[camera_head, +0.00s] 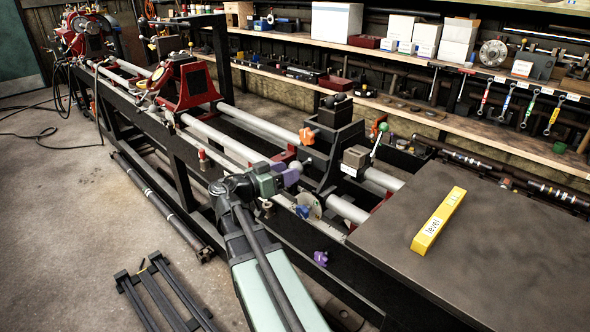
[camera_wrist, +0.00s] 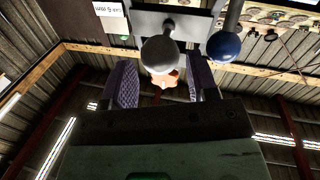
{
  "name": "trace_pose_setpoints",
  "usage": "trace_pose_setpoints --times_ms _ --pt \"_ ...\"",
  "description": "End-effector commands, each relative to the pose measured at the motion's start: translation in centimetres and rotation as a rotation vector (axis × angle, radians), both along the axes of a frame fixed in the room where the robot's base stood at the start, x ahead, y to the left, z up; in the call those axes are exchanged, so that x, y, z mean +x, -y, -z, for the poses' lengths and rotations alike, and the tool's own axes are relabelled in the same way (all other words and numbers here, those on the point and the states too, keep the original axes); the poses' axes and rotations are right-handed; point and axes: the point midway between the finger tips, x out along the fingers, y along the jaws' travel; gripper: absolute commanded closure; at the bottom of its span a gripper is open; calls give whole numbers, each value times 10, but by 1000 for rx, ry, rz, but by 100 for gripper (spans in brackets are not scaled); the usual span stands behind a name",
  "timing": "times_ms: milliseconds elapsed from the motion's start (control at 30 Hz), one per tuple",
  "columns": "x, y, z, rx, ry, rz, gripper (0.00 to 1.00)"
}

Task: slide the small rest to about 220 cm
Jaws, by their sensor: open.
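A black rest (camera_head: 338,135) with an orange knob (camera_head: 306,135) straddles the grey rails near the middle of the lathe. A larger red rest (camera_head: 190,84) stands farther left; no label shows which is the small rest. My gripper (camera_head: 290,174), with purple fingers, is in front of the black rest, near a grey ball knob (camera_head: 296,164). In the wrist view, my gripper (camera_wrist: 161,62) is open, with the grey ball knob (camera_wrist: 160,54) between the fingers in the picture; contact cannot be told. A blue ball (camera_wrist: 224,46) is beside it, right of the fingers.
A dark table (camera_head: 480,250) with a yellow level (camera_head: 438,221) is at right front. A lever with a green ball (camera_head: 383,127) rises behind the black rest. A purple knob (camera_head: 320,258) is on the front beam.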

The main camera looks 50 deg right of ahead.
Motion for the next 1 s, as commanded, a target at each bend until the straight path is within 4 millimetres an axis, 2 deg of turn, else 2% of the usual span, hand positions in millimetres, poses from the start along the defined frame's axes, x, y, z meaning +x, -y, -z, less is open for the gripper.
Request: trace_pose_setpoints --times_ms 100,200,467,800,1000 --pt "-5 21 0 0 0 3 46" --pt "-7 30 0 1 -1 1 46" --pt "-8 32 0 1 -1 0 46" --pt "-7 32 0 1 -1 0 98" --pt "-1 32 0 1 -1 -1 98"
